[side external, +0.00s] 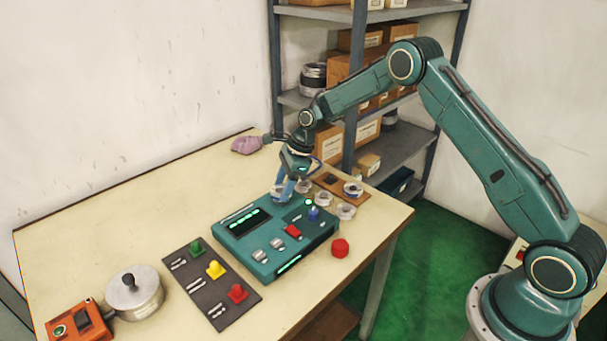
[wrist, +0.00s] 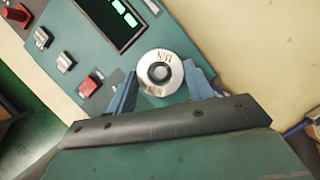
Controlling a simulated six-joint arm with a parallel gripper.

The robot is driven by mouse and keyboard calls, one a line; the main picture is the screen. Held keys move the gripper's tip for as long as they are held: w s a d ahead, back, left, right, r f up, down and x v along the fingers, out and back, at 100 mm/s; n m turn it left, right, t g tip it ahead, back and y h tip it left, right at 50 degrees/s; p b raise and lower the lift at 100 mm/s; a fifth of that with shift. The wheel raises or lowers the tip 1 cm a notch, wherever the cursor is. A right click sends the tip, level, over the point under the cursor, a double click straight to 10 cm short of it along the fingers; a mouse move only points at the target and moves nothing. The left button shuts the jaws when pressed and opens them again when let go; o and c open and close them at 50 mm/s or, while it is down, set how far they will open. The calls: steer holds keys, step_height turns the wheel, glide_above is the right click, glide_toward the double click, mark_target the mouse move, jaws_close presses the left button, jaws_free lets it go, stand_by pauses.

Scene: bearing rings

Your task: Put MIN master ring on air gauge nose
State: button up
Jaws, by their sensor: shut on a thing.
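My gripper (side external: 284,188) is shut on a pale metal ring (wrist: 160,72), its blue fingers on either side of it. The ring's face reads MIN in the wrist view. In the side view the ring (side external: 279,193) shows low between the fingers, at the back edge of the teal air gauge (side external: 262,232). The gauge also shows in the wrist view (wrist: 85,45), beneath the ring. A grey round shape shows inside the ring's hole; I cannot tell whether it is the nose.
Several loose rings (side external: 345,211) lie behind and right of the gauge, near a brown board (side external: 333,181). A red round piece (side external: 340,248) sits right of it. A dark mat with coloured pieces (side external: 208,290) lies in front.

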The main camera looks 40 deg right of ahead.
steer(key=shift+f, duration=0.7)
stand_by(1.6)
steer(key=o, duration=1.2)
steer(key=shift+o, duration=0.2)
steer(key=shift+r, duration=3.75)
